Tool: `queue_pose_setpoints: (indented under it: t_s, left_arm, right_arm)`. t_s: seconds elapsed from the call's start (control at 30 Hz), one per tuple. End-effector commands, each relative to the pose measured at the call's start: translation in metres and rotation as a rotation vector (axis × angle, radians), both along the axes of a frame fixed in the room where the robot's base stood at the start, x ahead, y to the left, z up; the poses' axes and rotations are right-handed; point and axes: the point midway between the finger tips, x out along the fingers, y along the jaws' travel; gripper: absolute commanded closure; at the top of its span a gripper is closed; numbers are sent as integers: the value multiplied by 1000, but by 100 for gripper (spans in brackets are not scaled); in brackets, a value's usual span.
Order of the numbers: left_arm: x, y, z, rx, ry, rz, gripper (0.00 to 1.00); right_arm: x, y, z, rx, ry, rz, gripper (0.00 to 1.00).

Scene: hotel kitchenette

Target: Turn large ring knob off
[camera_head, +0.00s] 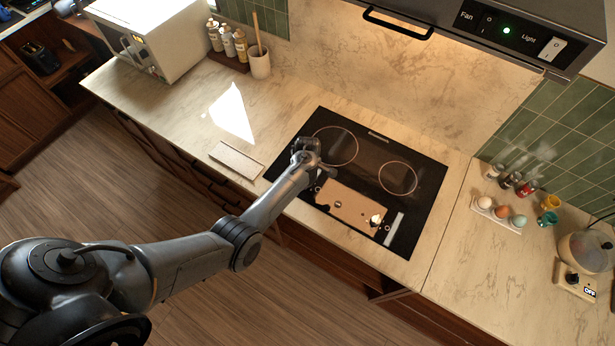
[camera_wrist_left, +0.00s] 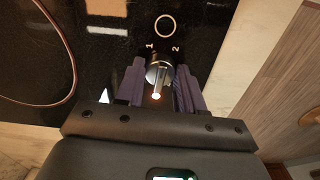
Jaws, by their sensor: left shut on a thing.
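The cooktop (camera_head: 372,150) is a black glass panel with two ring outlines, the left one (camera_head: 334,146) a little larger. My left gripper (camera_head: 318,176) reaches over its front left part. In the left wrist view my left gripper (camera_wrist_left: 161,85) is shut on a round silver and black knob (camera_wrist_left: 157,72), with one dark finger on each side. A ring symbol (camera_wrist_left: 164,27) and the marks 1 and 2 are printed beyond the knob. A small light spot glows between the fingers. The fingers hide part of the knob. My right gripper is out of view.
Right are an egg tray (camera_head: 497,214) and a kettle (camera_head: 586,250). A range hood (camera_head: 480,30) overhangs the back. The left counter has free room.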

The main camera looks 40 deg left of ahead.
Motion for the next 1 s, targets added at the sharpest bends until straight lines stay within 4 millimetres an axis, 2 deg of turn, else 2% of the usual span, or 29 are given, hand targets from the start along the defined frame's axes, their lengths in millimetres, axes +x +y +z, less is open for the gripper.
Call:
queue_pose_setpoints:
  t_s: [0.43,1.0]
  left_arm:
    - [1,-1,1,-3,0,426,93]
    - [1,-2,-2,-5,1,969,93]
  right_arm:
    - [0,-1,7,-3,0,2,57]
    - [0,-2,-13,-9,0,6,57]
